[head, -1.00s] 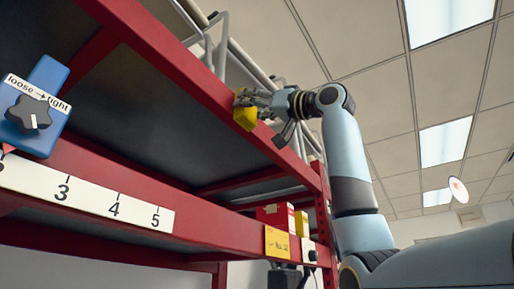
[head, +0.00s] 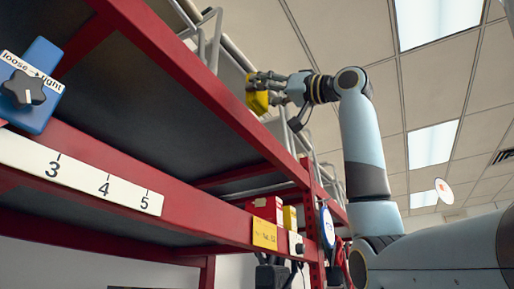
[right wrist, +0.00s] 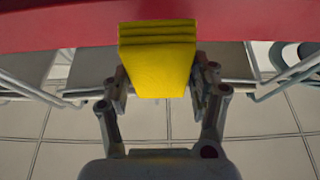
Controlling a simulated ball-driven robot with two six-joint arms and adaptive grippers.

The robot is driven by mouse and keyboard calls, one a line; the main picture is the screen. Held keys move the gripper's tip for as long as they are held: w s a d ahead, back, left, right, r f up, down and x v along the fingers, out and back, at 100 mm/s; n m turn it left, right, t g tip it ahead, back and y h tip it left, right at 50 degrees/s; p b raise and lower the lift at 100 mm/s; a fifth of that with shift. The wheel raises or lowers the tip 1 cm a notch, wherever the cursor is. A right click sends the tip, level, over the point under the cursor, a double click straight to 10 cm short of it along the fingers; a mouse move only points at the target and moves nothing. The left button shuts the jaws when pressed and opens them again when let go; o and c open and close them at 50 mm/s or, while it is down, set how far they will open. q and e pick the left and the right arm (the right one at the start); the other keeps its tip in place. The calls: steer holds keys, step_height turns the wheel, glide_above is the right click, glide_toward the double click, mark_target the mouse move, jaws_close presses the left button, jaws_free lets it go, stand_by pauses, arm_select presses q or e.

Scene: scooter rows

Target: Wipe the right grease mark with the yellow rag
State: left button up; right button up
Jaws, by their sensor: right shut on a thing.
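The yellow rag (head: 257,101) is a small folded block held in my right gripper (head: 268,86). In the head view it shows just above the upper edge of the top red beam (head: 215,88). In the right wrist view the folded rag (right wrist: 157,68) sits between the two fingers of my right gripper (right wrist: 158,88), and its layered end overlaps a red band (right wrist: 60,28). I cannot tell whether it touches the red surface. No grease mark can be made out in either view. My left gripper is not in view.
The lower red beam carries a white number strip (head: 85,176), a blue plate with a black knob (head: 24,90) and a yellow label (head: 264,234). Red and yellow boxes (head: 268,207) stand on the shelf. White metal frames (head: 212,38) rise behind the top beam.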

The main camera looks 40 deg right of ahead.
steer(key=shift+s, duration=0.1)
steer(key=s, duration=0.1)
steer(key=s+d, duration=0.1)
steer(key=shift+s+d+b, duration=0.1)
steer(key=shift+s+b, duration=0.2)
steer(key=shift+b, duration=0.1)
stand_by(0.5)
